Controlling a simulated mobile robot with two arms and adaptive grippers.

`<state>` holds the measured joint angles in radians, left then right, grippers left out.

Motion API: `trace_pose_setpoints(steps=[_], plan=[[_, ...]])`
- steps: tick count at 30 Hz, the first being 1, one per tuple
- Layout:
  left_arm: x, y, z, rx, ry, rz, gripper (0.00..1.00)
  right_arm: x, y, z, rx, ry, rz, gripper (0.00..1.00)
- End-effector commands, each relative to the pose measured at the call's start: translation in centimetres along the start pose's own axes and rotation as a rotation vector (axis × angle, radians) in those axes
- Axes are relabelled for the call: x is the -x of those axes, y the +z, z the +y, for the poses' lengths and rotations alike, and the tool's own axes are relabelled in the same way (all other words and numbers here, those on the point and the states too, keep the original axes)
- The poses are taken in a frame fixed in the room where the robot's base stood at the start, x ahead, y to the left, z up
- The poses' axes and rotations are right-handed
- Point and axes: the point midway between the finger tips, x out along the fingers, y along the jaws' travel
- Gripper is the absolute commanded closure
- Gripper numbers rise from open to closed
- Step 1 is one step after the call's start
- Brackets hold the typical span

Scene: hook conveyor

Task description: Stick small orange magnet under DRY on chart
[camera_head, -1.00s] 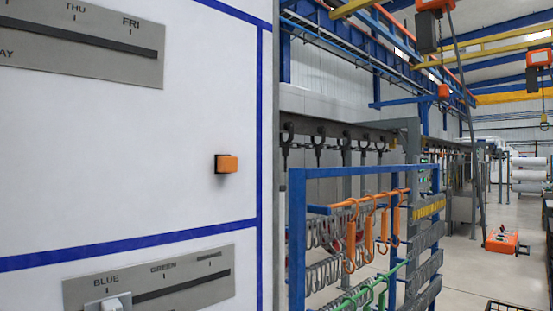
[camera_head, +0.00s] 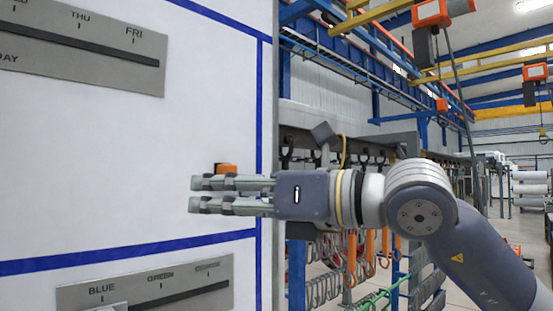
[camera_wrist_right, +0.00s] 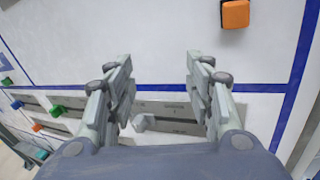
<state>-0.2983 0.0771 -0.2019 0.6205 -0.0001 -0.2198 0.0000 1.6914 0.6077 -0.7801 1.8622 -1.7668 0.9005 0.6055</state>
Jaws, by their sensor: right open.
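The small orange magnet (camera_head: 226,168) sits on the white chart board (camera_head: 90,190), left of a vertical blue line. My right gripper (camera_head: 192,194) reaches in from the right with its fingers pointing left, and partly covers the magnet in the head view. In the right wrist view the magnet (camera_wrist_right: 235,14) is at the top edge, outside and beyond the right-hand finger. The right gripper's fingers (camera_wrist_right: 160,75) are spread with nothing between them. No DRY label is readable. My left gripper is not in view.
A grey strip (camera_head: 60,70) reads THU and FRI. A lower grey strip (camera_head: 215,275) reads BLUE and GREEN. Small coloured blocks, including a green one (camera_wrist_right: 57,111), show left in the wrist view. A blue rack (camera_head: 297,275) with orange hooks stands right of the board.

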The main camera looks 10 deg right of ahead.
Motion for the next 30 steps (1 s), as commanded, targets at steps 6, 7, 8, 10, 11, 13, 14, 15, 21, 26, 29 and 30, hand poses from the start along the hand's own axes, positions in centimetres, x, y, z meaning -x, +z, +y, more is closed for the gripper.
trace_pose_setpoints(steps=[6,7,8,10,11,13,14,15,21,26,29,30], plan=[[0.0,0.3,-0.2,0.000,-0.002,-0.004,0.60,3.8,5.0,-3.9,0.127,-0.290,0.004,0.52],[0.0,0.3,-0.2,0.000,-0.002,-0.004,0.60,4.1,5.3,-4.2,0.133,-0.313,0.003,0.52],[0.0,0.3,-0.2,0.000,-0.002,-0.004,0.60,4.4,5.6,-4.4,0.137,-0.331,0.002,0.52],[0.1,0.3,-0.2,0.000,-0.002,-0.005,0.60,4.7,6.1,-4.9,0.142,-0.358,0.001,0.52],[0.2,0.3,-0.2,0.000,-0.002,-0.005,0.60,4.7,6.2,-5.0,0.143,-0.364,0.001,0.52],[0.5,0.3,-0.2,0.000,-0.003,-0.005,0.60,4.2,6.4,-5.2,0.143,-0.368,0.002,0.52],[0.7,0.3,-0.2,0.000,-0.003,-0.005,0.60,3.9,6.4,-5.3,0.143,-0.368,0.003,0.52],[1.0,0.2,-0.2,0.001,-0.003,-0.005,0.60,3.3,6.4,-5.5,0.143,-0.366,0.003,0.52],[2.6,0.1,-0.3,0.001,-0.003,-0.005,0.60,-0.1,6.6,-6.7,0.143,-0.364,0.004,0.52],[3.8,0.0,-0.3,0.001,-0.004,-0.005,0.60,-2.6,6.7,-7.7,0.143,-0.364,0.002,0.52],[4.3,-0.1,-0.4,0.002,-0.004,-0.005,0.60,-3.8,6.7,-8.2,0.142,-0.364,0.001,0.52],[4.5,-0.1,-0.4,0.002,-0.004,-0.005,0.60,-4.2,6.7,-8.3,0.142,-0.364,0.001,0.52]])
